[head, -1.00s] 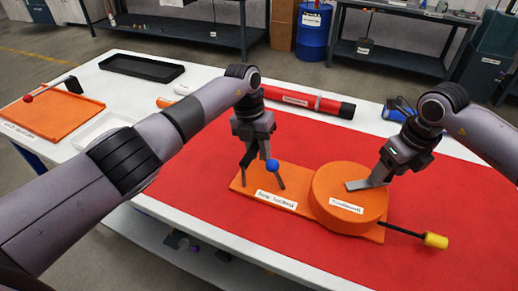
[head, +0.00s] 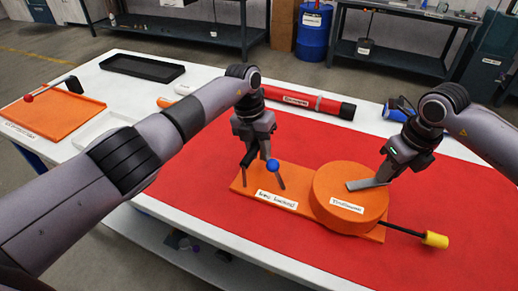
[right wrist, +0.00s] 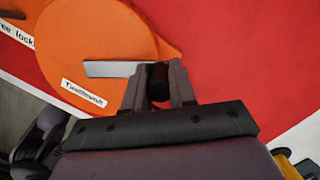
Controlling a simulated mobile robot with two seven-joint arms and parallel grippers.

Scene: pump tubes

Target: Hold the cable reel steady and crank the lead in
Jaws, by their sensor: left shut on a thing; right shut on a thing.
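The cable reel is a round orange drum (head: 335,190) on a flat orange base (head: 285,202) on the red mat. A grey crank arm (head: 362,185) lies across the drum's top. My right gripper (head: 384,168) is shut on the black crank knob (right wrist: 158,82) at the arm's end, seen between its fingers in the right wrist view. My left gripper (head: 259,154) is shut on a dark handle with thin posts (head: 281,181) at the base's left end; its fingers partly hide it. A blue ball (head: 272,166) shows there. The black lead (head: 400,230) leaves the drum rightward, ending in a yellow plug (head: 435,240).
The red mat (head: 440,185) is clear around the reel. Behind lie a red and black tube (head: 300,97) and a blue device (head: 398,108). A black tray (head: 142,67), a white tray (head: 102,128) and an orange tray (head: 50,115) are at the left.

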